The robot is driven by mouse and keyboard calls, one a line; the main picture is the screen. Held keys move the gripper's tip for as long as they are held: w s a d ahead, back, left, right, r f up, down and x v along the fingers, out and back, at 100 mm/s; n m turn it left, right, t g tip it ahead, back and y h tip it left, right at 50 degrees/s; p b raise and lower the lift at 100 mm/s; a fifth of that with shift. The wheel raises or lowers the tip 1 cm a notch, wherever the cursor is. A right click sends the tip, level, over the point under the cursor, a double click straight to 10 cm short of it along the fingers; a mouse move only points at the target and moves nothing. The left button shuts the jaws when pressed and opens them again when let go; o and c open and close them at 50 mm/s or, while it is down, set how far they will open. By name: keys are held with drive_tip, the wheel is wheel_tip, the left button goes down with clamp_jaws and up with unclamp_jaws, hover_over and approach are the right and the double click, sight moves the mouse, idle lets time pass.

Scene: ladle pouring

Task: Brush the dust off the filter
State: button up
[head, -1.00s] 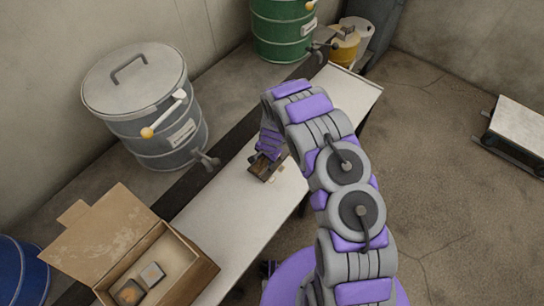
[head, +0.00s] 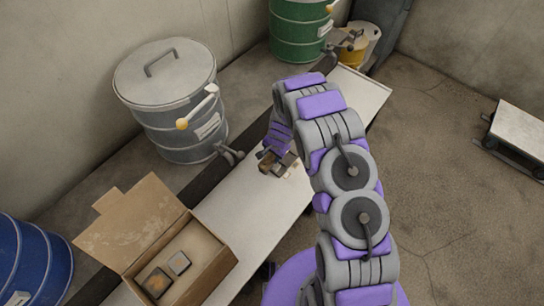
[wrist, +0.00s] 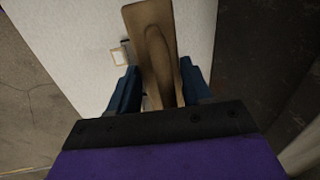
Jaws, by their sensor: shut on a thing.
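My gripper (head: 275,152) is shut on a brown wooden brush (wrist: 150,35), above the long pale table. In the wrist view the brush lies between the two blue fingers (wrist: 158,92); its bristles are hidden. In the head view the brush (head: 267,166) shows small beneath the gripper. A small pale square with a brown edge (wrist: 120,56), perhaps a filter, lies on the table left of the brush in the wrist view. Two square framed pieces lie in the cardboard box: one with a rusty brown middle (head: 157,282), one paler grey (head: 179,262).
The open cardboard box (head: 215,277) stands at the near end of the table (head: 235,200). A grey lidded drum (head: 170,105), a blue drum (head: 30,265) and a green drum (head: 297,30) stand along the wall. A low cart (head: 522,130) is at right.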

drive_tip(key=shift+r, duration=0.6)
drive_tip(key=shift+d+r+p, duration=0.4)
drive_tip(key=shift+d+r, duration=0.4)
drive_tip(key=shift+r, duration=0.3)
drive_tip(key=shift+a, duration=0.65)
